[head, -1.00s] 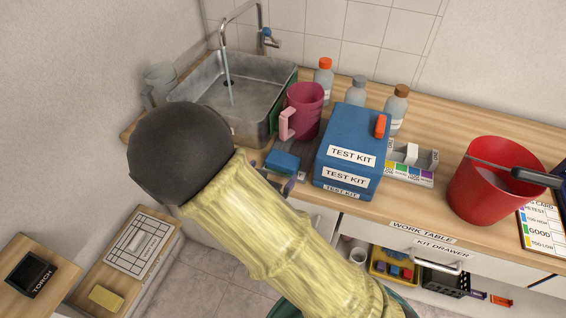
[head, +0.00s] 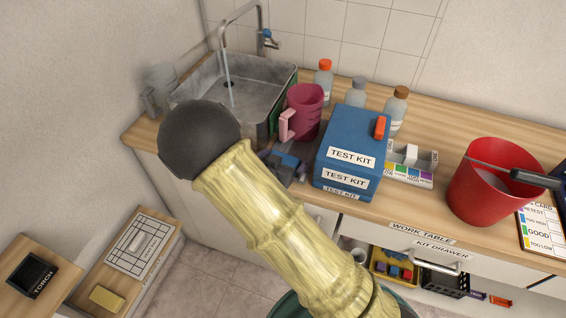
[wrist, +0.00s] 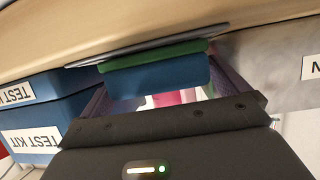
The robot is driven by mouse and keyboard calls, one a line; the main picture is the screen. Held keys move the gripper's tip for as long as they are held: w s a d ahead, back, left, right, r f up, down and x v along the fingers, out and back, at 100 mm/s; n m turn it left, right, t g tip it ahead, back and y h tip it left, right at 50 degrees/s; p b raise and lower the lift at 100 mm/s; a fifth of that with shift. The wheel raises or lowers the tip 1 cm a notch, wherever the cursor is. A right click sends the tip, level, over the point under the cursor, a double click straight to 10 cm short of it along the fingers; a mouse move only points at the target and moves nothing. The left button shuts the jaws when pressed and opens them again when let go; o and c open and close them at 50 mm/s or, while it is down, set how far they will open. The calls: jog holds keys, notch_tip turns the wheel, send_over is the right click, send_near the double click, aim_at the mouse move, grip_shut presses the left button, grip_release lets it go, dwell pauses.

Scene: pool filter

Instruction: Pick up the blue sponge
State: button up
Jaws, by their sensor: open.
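The blue sponge (head: 287,160) sits on the work table between the sink and the blue test kit, partly covered by my gripper in the head view. In the wrist view the sponge (wrist: 158,76) shows its blue body with a green layer, against a thin grey piece on the table side. My gripper (head: 284,167) is open, with a finger on either side of the sponge. In the wrist view my gripper (wrist: 165,95) has its fingers left and right of it; I cannot tell whether they touch it.
The test kit (head: 348,150) stands close on the right. The pink mug (head: 306,108) is just behind, and the metal sink (head: 248,95) with running tap is behind left. Bottles (head: 355,92) and a red bucket (head: 490,185) stand further right.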

jog(key=shift+x, duration=1.2)
jog(key=c, duration=0.8)
